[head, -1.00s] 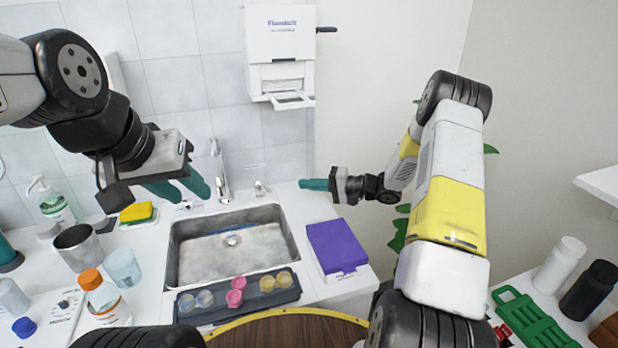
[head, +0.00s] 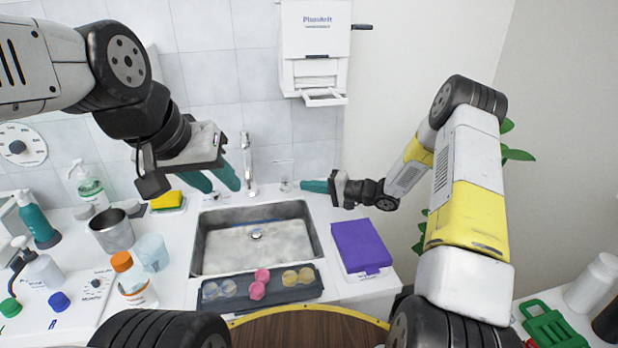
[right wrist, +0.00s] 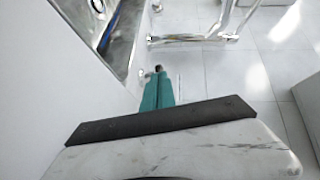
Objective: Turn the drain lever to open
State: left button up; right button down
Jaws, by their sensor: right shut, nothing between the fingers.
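A small metal fitting (head: 285,186), which looks like the drain lever, stands on the counter behind the sink, right of the faucet (head: 249,168). Its setting is too small to read. My right gripper (head: 303,186) is shut and empty, its teal tips just right of the fitting. In the right wrist view the shut fingers (right wrist: 158,90) point at a small dark-ended part (right wrist: 158,68); I cannot tell whether they touch it. The chrome faucet (right wrist: 205,38) lies beyond. My left gripper (head: 213,179) hangs open and empty, left of the faucet.
The steel sink (head: 205,240) is empty, with a dark tray (head: 238,298) of small cups along its front. A purple box (head: 360,246) sits right of it. A yellow sponge (head: 167,201), cups and bottles stand left. A dispenser (head: 316,45) hangs above.

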jog(key=shift+s+a, duration=0.95)
jog(key=shift+a, duration=0.4)
jog(key=shift+s+a, duration=0.5)
jog(key=shift+a, duration=0.35)
